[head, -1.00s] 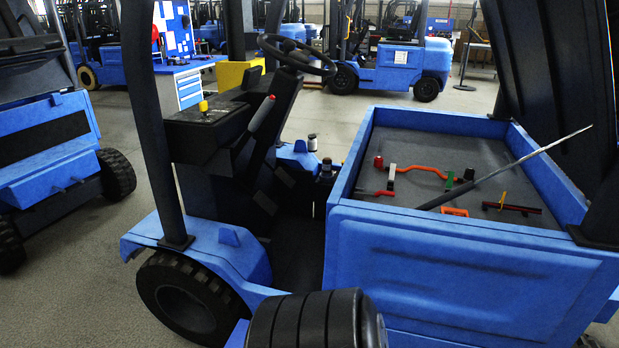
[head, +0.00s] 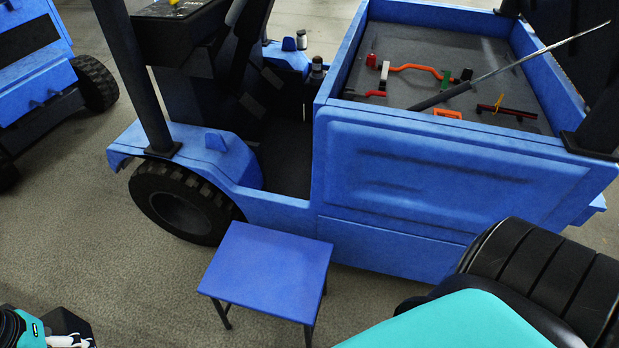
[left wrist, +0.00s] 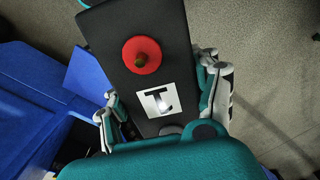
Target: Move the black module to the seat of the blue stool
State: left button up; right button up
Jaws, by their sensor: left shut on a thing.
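The blue stool (head: 268,268) stands upright on the floor in the lower middle of the head view. Its flat seat is bare. My left gripper (head: 68,341) is at the bottom left corner of the head view, left of the stool and apart from it, mostly cut off by the frame. In the left wrist view my left gripper (left wrist: 163,108) is shut on the black module (left wrist: 122,68), with a finger on each side. The module has a red round knob and a white label with a black mark. My right gripper is not in view.
A blue forklift (head: 440,195) stands just behind the stool, with its black wheel (head: 182,205) to the stool's left. Its open bed holds several coloured tools and a long rod (head: 520,65). Grey floor (head: 130,265) is clear between my left gripper and the stool.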

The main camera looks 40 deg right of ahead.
aim_at(276, 268)
jog(key=l+z, duration=0.25)
jog(key=i+l+z, duration=0.25)
jog(key=l, duration=0.15)
jog(key=l+z, duration=0.25)
jog(key=i+l, duration=0.15)
jog(key=l, duration=0.1)
